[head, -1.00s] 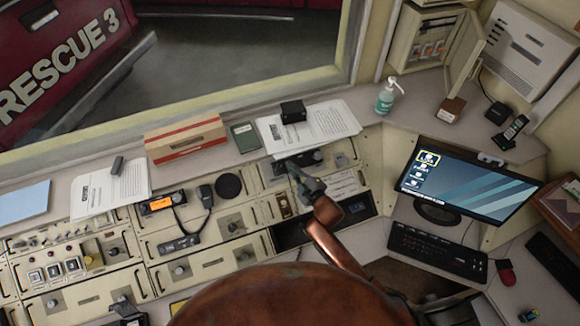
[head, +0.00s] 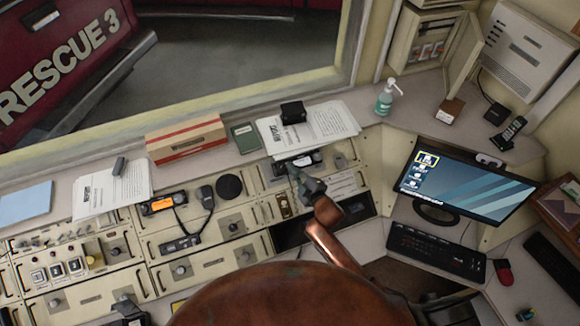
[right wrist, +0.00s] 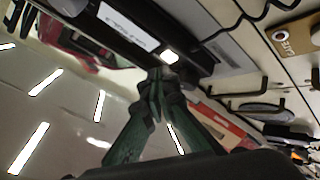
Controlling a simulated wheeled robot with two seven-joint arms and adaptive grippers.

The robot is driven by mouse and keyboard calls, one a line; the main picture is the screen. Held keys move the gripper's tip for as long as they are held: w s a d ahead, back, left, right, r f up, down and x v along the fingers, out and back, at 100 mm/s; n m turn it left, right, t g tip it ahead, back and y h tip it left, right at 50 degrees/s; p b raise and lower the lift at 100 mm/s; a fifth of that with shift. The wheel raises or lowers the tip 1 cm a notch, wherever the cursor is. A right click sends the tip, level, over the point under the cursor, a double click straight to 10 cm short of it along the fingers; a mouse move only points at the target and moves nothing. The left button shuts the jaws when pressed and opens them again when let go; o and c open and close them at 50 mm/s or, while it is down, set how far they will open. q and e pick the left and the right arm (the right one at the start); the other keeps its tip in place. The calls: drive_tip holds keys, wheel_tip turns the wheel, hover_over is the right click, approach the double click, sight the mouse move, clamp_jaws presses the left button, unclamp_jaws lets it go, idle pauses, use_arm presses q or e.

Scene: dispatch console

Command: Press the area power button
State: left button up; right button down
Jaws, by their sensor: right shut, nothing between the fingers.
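My right gripper (head: 293,170) reaches over the console from below, its fingers shut and empty. Its tips are at the front of a dark panel unit (head: 308,159) at the console's upper edge.
Papers (head: 325,125) with a black box on them lie just behind the unit. An orange-lit radio (head: 160,205) and a handset (head: 206,196) sit to the left. A monitor (head: 455,188) and keyboard (head: 436,250) stand to the right. Knobs and switches surround the gripper.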

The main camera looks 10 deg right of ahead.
drive_tip(key=s+r+p, duration=0.1)
drive_tip(key=p, duration=0.1)
drive_tip(key=s+r+p, duration=0.1)
drive_tip(key=r+p, duration=0.1)
drive_tip(key=s+r+p, duration=0.1)
drive_tip(key=r+p, duration=0.1)
drive_tip(key=shift+s+d, duration=0.1)
drive_tip(key=shift+d, duration=0.2)
idle(1.4)
